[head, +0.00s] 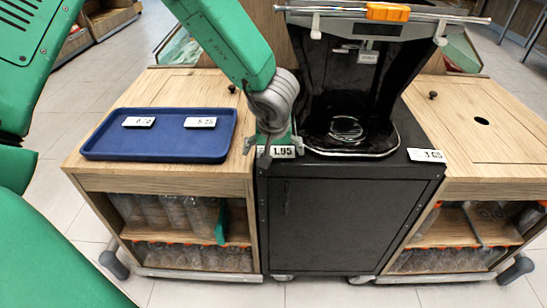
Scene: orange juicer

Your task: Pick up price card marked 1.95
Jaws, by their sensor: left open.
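The price card marked 1.95 (284,152) lies near the front left edge of the black cabinet top, below the juicer. My left gripper (268,148) reaches down from above, its fingers at the card's left end. The gripper is open, and part of the card's left end is hidden by it. I cannot tell whether the fingers touch the card. My right gripper is not in view.
A blue tray (160,152) with two price cards (139,122) sits on the left wooden counter. The black juicer (345,90) stands just behind the card. Another card (427,155) lies at the right. Bottles (175,212) fill the shelves below.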

